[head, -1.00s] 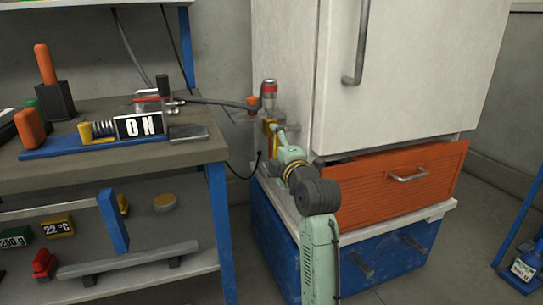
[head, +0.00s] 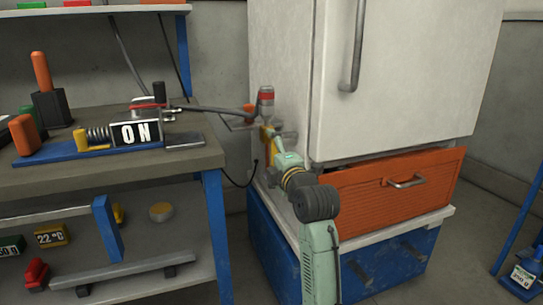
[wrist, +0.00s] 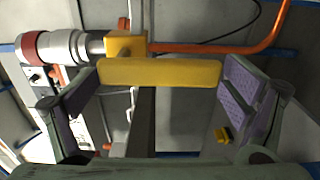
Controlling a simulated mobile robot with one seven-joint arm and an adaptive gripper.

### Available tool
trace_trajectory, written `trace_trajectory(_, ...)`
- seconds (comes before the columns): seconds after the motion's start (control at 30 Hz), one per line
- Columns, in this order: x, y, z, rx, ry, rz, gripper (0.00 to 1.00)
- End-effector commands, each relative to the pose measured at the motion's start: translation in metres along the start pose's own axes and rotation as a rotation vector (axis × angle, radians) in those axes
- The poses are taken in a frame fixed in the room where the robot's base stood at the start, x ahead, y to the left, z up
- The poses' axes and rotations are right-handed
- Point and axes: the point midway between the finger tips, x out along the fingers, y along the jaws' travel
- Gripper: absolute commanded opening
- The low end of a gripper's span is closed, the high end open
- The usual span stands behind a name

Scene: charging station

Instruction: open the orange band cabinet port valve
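The port valve at the cabinet's left side has a silver cylinder with a red-orange band (head: 266,95); the cylinder also shows at the upper left of the wrist view (wrist: 62,47). Its yellow bar handle (wrist: 160,72) lies crosswise in the wrist view, joined to a yellow block. My gripper (wrist: 160,82) is open, with one purple-padded finger near each end of the handle. Gaps are not clear; I cannot tell whether either finger touches it. In the head view my gripper (head: 276,138) is at the valve and partly hides the handle.
The white cabinet (head: 405,65) stands right of the valve, above an orange drawer (head: 360,200). A workbench (head: 185,165) with an "ON" device (head: 137,133) is at left. A grey hose (head: 208,107) runs to the valve. An orange pipe (wrist: 265,42) passes behind the handle.

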Motion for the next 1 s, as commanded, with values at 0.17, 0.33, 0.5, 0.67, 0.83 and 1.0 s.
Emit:
trace_trajectory(0.17, 0.0, 0.0, 0.0, 0.002, 0.0, 0.001, 1.0)
trace_trajectory(0.33, 0.0, 0.0, 0.0, 0.003, 0.0, 0.001, 1.0)
trace_trajectory(0.5, -0.012, 0.0, 0.002, 0.004, -0.002, 0.002, 1.0)
trace_trajectory(0.67, -0.043, 0.001, 0.002, 0.003, -0.003, 0.003, 1.0)
trace_trajectory(0.83, -0.08, 0.0, 0.001, 0.002, -0.003, 0.002, 1.0)
trace_trajectory(1.0, -0.107, 0.0, 0.002, 0.003, -0.003, 0.002, 1.0)
